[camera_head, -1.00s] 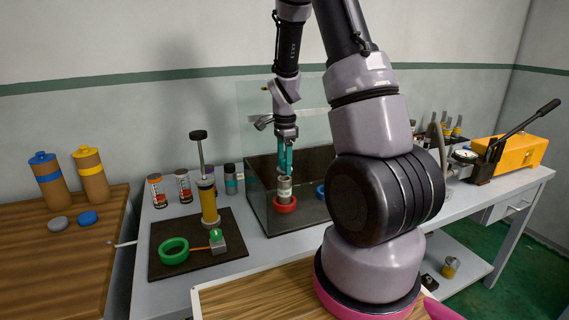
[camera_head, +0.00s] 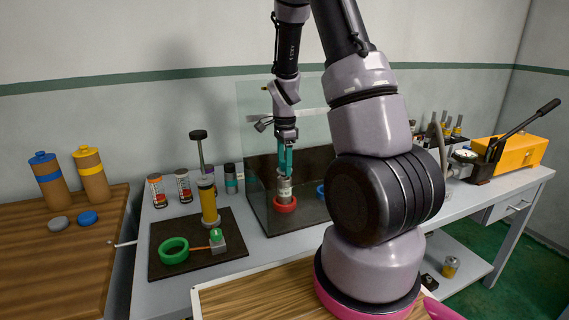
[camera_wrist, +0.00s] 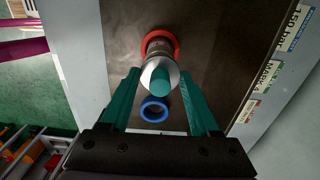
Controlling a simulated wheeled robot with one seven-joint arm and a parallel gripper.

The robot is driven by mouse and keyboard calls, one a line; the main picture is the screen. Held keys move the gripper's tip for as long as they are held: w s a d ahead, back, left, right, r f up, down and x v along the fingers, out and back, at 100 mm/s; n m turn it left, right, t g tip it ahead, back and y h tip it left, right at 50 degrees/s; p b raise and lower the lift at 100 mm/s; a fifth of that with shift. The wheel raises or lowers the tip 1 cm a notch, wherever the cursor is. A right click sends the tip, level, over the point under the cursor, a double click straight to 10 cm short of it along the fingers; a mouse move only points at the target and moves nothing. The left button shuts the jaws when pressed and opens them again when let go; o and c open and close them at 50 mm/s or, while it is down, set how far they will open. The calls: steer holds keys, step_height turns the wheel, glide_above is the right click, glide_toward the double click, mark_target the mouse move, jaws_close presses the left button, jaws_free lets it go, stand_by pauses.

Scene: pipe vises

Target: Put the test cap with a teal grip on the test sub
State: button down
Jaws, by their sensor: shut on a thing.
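My gripper (camera_head: 285,163) has teal fingers and points straight down into the dark, clear-walled tank. In the wrist view, my gripper (camera_wrist: 160,77) has a finger on each side of the test cap, shut on it. The cap's round teal grip (camera_wrist: 160,82) stands on a silver disc between the fingers. Below the cap is a silver-grey upright cylinder, apparently the test sub (camera_head: 285,193), with a red ring (camera_head: 285,205) around its base. Cap and cylinder look lined up; whether the cap is fully seated cannot be told.
A blue ring (camera_wrist: 154,110) lies on the tank floor beside the red one.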

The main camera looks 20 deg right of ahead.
steer(key=shift+f, duration=1.05)
steer(key=shift+c, duration=0.2)
jaws_free()
steer(key=shift+r, duration=0.1)
step_height(320, 180, up, 10)
steer(key=shift+r, duration=0.25)
steer(key=shift+r, duration=0.1)
steer(key=s+a+r+n+t+y, duration=0.3)
steer(key=s+r+n, duration=0.4)
steer(key=r, duration=0.7)
steer(key=s+a+r+n+t, duration=0.2)
steer(key=s+r+n, duration=0.1)
steer(key=s, duration=0.4)
steer(key=s+a+r+n+t+h, duration=0.1)
steer(key=s+a+r+n+t, duration=0.1)
steer(key=s, duration=0.4)
step_height(320, 180, up, 2)
steer(key=shift+s+a+r+n, duration=0.25)
steer(key=shift+s+a+n, duration=0.15)
steer(key=shift+n, duration=0.6)
